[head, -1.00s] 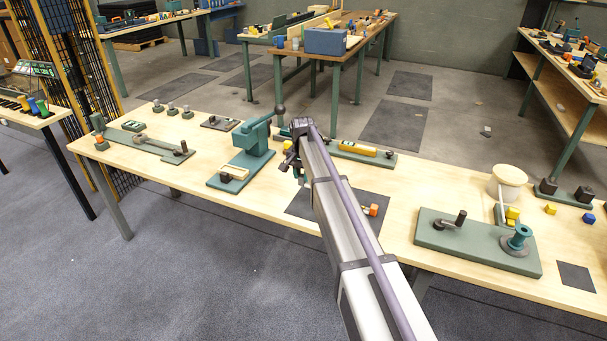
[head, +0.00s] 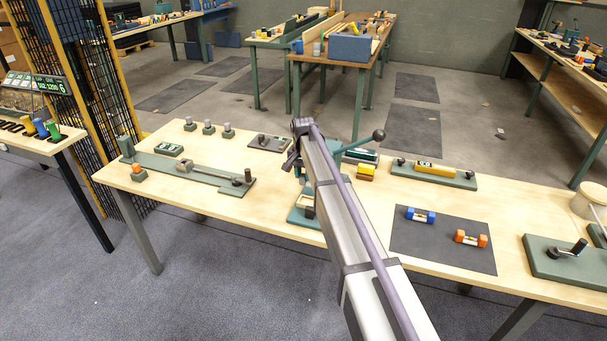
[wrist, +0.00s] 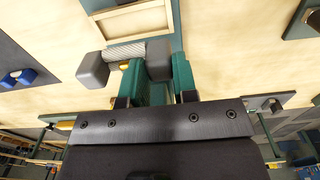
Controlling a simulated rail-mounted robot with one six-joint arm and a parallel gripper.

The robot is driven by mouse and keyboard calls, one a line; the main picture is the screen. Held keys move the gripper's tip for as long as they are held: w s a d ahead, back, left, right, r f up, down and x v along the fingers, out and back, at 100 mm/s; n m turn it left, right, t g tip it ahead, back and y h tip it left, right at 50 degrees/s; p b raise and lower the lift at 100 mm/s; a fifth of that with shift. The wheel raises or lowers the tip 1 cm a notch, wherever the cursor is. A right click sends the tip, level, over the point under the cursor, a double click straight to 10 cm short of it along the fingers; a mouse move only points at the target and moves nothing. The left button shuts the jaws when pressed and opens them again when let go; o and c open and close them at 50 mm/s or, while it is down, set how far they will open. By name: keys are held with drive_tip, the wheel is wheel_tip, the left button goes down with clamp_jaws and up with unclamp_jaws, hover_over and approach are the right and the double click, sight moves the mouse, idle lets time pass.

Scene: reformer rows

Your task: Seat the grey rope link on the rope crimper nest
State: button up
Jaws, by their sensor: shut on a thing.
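The grey rope link (wrist: 92,70) has two grey end blocks with a pale rope and a bit of yellow between them. My gripper (wrist: 160,82) is shut on it near its right end block in the wrist view. The rope crimper's base (head: 300,216) is mostly hidden behind my arm in the head view; its lever knob (head: 379,135) shows to the right. The cream nest (wrist: 135,22) lies just beyond the link in the wrist view. I cannot tell whether they touch. My gripper (head: 299,172) is above the crimper in the head view, partly hidden.
A dark mat (head: 440,258) to the right holds a blue link (head: 420,215) and an orange link (head: 470,238). A long green fixture (head: 190,170) lies to the left. A green board with a yellow bar (head: 436,170) stands at the back right.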

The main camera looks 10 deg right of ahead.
sight(305, 186)
drive_tip(key=shift+s+d+r, duration=0.15)
drive_tip(key=shift+s+d, duration=0.05)
drive_tip(key=shift+d, duration=0.2)
wheel_tip(305, 186, down, 6)
drive_tip(key=b, duration=0.5)
drive_tip(key=shift+a+b, duration=0.1)
drive_tip(key=shift+b, duration=0.3)
drive_tip(key=shift+f+b, duration=1.15)
drive_tip(key=shift+b, duration=0.05)
idle(0.5)
drive_tip(key=o, duration=1)
drive_tip(key=shift+o, duration=0.2)
drive_tip(key=shift+r, duration=0.15)
wheel_tip(305, 186, up, 11)
drive_tip(key=p, duration=1.1)
